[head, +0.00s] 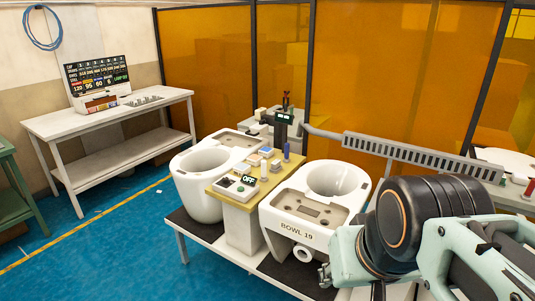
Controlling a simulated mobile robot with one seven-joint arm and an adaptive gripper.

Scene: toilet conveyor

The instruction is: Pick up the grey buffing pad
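A tan-topped stand (238,203) between two white toilet bowls carries several small items. Small pale blocks or pads (266,152) lie on its top, near a blue upright bottle-like item (286,152). At this size I cannot tell which of these, if any, is the grey buffing pad. My arm fills the lower right of the head view, with its black joint and pale green links in front of the right bowl's side. My gripper does not show clearly; no fingertips can be made out.
The left bowl (200,198) and the right bowl (290,222), marked BOWL 19, flank the stand. A grey slotted rail (405,154) runs behind my arm.

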